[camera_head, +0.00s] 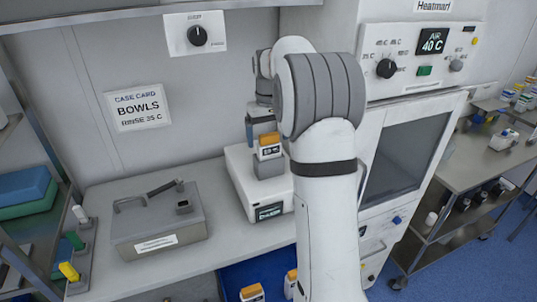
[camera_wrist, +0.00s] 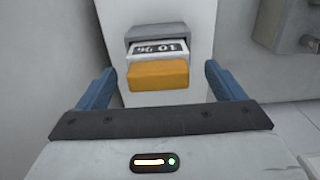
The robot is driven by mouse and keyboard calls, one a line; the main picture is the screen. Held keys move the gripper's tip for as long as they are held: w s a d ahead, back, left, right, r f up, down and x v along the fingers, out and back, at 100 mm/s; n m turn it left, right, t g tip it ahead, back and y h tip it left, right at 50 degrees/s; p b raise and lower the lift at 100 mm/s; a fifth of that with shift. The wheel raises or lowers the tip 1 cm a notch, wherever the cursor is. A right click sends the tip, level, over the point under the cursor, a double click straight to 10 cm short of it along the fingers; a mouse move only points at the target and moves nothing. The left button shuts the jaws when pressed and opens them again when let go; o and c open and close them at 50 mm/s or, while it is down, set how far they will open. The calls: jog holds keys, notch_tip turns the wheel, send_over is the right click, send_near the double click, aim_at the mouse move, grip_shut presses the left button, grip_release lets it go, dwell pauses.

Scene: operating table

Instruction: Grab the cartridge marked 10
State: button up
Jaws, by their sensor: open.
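The cartridge (camera_wrist: 158,73) has an orange end and a white body with a dark label that appears to read 10, upside down in the wrist view. It also shows in the head view (camera_head: 269,146), where its label is too small to read surely. It sits in a grey socket (camera_head: 269,165) on a white device. My gripper (camera_wrist: 161,84) is open, with one blue finger on each side of the orange end and a gap on both sides. In the head view my gripper (camera_head: 262,127) is just behind the cartridge, partly hidden by my arm.
More orange-topped cartridges (camera_head: 251,292) stand in a blue bin (camera_head: 232,277) below, partly hidden. A grey lidded box (camera_head: 158,225) is on the counter left of the white device (camera_head: 240,172). A warming cabinet (camera_head: 405,165) stands to the right.

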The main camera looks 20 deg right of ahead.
aim_at(269, 155)
jog(key=shift+s+d+f, duration=0.1)
jog(key=shift+f, duration=1.2)
jog(key=shift+c, duration=0.6)
jog(key=c, duration=1.3)
